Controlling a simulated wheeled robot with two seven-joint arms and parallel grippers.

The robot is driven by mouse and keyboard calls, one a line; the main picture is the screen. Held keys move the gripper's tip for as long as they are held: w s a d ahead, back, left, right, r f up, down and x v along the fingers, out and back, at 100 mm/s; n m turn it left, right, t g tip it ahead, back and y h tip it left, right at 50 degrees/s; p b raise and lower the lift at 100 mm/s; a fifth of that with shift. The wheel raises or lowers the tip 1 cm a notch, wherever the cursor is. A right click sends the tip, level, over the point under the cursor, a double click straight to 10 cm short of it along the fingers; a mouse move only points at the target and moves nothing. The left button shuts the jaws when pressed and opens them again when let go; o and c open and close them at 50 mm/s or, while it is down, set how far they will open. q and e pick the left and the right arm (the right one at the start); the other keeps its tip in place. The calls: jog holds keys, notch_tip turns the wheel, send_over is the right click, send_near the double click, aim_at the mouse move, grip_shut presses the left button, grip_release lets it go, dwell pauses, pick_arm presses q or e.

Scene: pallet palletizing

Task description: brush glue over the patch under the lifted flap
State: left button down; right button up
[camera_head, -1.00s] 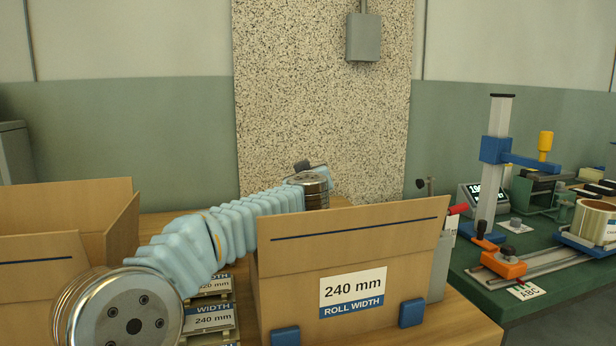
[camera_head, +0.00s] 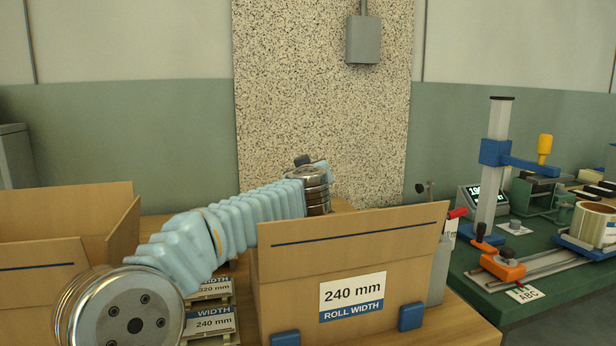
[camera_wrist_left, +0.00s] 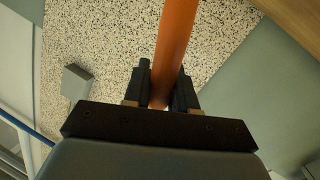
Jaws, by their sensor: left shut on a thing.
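My left gripper (camera_wrist_left: 160,95) is shut on an orange-brown bar or handle (camera_wrist_left: 176,38) in the left wrist view. The far end of that handle runs out of the picture, so its tip is hidden. In the head view, the end of my left arm is beyond the 240 mm box, with only small dark parts of the gripper (camera_head: 312,163) showing above the silver wrist. The cardboard box (camera_head: 290,272) stands with a raised front panel bearing a dark line and a 240 mm label (camera_head: 352,296). No glue patch shows. My right gripper is not in view.
An open cardboard box (camera_head: 60,205) stands at the left. Labelled stacks (camera_head: 212,322) lie between the boxes. A grey container (camera_head: 440,270) stands behind the right box, near a red-handled tool (camera_head: 457,213). A green bench (camera_head: 530,310) with a blue-clamped post (camera_head: 494,150) is at the right.

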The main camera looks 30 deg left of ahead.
pick_arm(q)
jog(key=shift+r, duration=2.4)
